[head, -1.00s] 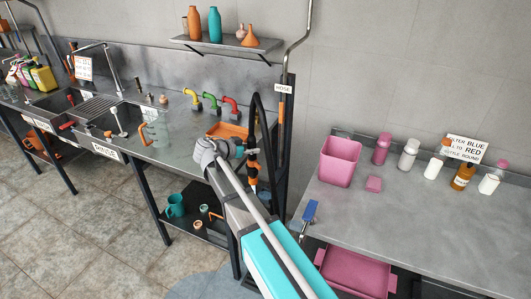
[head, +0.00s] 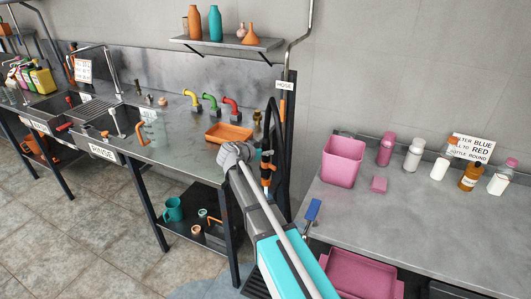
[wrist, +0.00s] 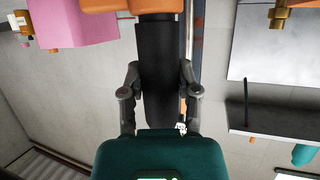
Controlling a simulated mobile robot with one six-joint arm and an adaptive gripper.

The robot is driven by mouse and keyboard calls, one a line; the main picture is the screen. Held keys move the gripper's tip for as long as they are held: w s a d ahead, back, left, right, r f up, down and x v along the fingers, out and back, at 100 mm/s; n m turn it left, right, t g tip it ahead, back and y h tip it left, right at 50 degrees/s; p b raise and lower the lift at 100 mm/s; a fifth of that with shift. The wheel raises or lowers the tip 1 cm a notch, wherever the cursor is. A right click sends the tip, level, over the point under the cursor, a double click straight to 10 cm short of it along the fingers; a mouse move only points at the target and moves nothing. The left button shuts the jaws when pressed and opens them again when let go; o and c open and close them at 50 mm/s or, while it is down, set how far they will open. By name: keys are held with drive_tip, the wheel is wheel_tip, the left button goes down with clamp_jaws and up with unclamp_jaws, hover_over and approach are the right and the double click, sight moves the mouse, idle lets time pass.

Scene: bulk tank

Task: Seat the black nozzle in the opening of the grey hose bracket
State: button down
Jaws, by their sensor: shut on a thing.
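The black nozzle (wrist: 157,75) lies between the two fingers of my gripper (wrist: 160,92) in the wrist view, with orange parts at the top edge. My gripper is shut on it. In the head view my gripper (head: 263,157) is small and partly hidden by my arm. The black hose with orange parts (head: 267,172) hangs there in front of a dark post, and a black hose loop rises above it. I cannot make out the grey hose bracket or its opening in either view. The nozzle's tip is not clearly visible.
A dark post (head: 286,150) with a HOSE sign (head: 286,85) stands close behind my gripper. An orange tray (head: 229,133) lies on the sink counter to the left. A pink bin (head: 342,160) stands on the right counter. A shelf (head: 226,43) hangs above.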

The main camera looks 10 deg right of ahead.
sight(266, 177)
drive_tip(key=shift+f+b, duration=1.05)
wheel_tip(266, 177, down, 10)
drive_tip(key=b, duration=1)
drive_tip(key=shift+f, duration=0.1)
drive_tip(key=shift+f+b, duration=0.55)
drive_tip(key=shift+b, duration=0.15)
idle(0.4)
drive_tip(key=shift+c, duration=1.3)
unclamp_jaws()
drive_tip(key=shift+r, duration=0.1)
wheel_tip(266, 177, up, 13)
drive_tip(key=p, duration=1.3)
drive_tip(key=shift+r+p, duration=0.15)
drive_tip(key=shift+p, duration=0.15)
drive_tip(key=shift+s, duration=0.15)
